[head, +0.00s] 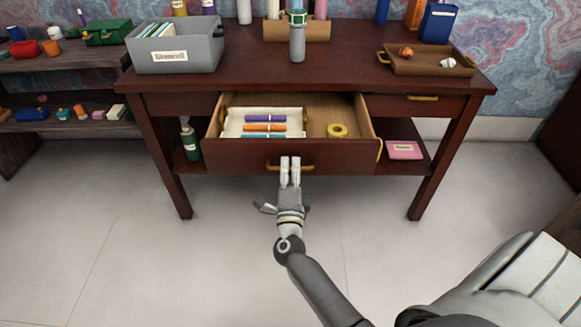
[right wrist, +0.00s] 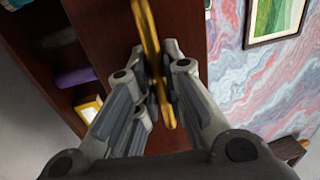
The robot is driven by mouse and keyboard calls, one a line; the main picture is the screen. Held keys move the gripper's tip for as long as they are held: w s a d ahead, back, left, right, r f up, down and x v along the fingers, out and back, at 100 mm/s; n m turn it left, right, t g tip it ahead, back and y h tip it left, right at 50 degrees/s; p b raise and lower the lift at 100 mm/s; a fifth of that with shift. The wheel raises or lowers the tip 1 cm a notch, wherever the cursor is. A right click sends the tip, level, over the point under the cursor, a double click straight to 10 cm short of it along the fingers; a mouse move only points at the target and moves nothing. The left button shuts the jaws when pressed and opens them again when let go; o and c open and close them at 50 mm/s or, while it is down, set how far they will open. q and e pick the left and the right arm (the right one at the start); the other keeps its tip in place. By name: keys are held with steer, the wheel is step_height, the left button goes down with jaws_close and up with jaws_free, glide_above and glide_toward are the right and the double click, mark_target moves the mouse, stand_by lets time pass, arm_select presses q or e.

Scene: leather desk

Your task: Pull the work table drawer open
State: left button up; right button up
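The dark red-brown work table (head: 340,35) stands ahead. Its middle drawer (head: 235,156) is pulled out toward me, with its inside showing. A brass handle (head: 306,167) is on the drawer front; it also shows in the right wrist view (right wrist: 148,30). My right gripper (head: 290,160) is at this handle, its fingers close together on either side of the bar. In the right wrist view, the right gripper (right wrist: 160,88) has the bar between its fingers. The fingers hide part of the handle. My left gripper is not in view.
The drawer holds a white tray (head: 232,125) of pens and a yellow tape roll (head: 338,130). A grey bin (head: 200,55) and a wooden tray (head: 425,68) stand on the tabletop. A pink box (head: 403,150) lies below. The floor (head: 100,220) in front is clear.

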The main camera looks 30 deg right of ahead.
steer(key=o, duration=0.4)
steer(key=shift+c, duration=0.2)
steer(key=v, duration=1.2)
